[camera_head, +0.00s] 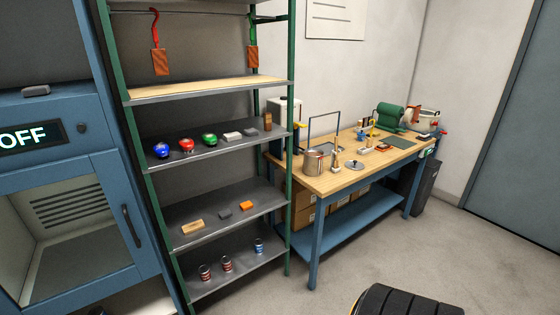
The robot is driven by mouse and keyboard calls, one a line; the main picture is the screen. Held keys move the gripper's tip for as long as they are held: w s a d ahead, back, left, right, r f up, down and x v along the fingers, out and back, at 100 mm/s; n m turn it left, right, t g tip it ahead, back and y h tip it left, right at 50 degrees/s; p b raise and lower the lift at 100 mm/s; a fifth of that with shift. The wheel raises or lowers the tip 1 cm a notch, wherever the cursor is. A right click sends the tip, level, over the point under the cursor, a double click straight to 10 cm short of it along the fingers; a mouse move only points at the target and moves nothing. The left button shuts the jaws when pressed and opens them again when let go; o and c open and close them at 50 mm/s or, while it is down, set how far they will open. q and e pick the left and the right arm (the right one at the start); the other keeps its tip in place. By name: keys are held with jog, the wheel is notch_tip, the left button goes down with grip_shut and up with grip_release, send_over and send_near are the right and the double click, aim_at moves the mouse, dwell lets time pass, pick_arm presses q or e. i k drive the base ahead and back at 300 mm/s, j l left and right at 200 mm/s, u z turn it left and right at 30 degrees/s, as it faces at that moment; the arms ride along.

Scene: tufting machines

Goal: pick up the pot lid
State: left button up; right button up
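The pot lid (355,165) is a small grey disc with a dark knob. It lies flat on the wooden workbench (372,168), to the right of a shiny metal pot (315,162) that stands near the bench's left end. A thin dark upright frame (324,116) rises around or behind the pot; I cannot tell which. A small wooden-handled item stands between pot and lid. Neither of my grippers shows in the head view, and nothing is seen touching the lid.
A blue cabinet (80,180) is at far left. A green machine (389,116) is at the bench's far end. Floor before the bench is open; a black ribbed object (405,300) is at the bottom.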

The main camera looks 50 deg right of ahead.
aim_at(355, 166)
jog(key=z, duration=1.95)
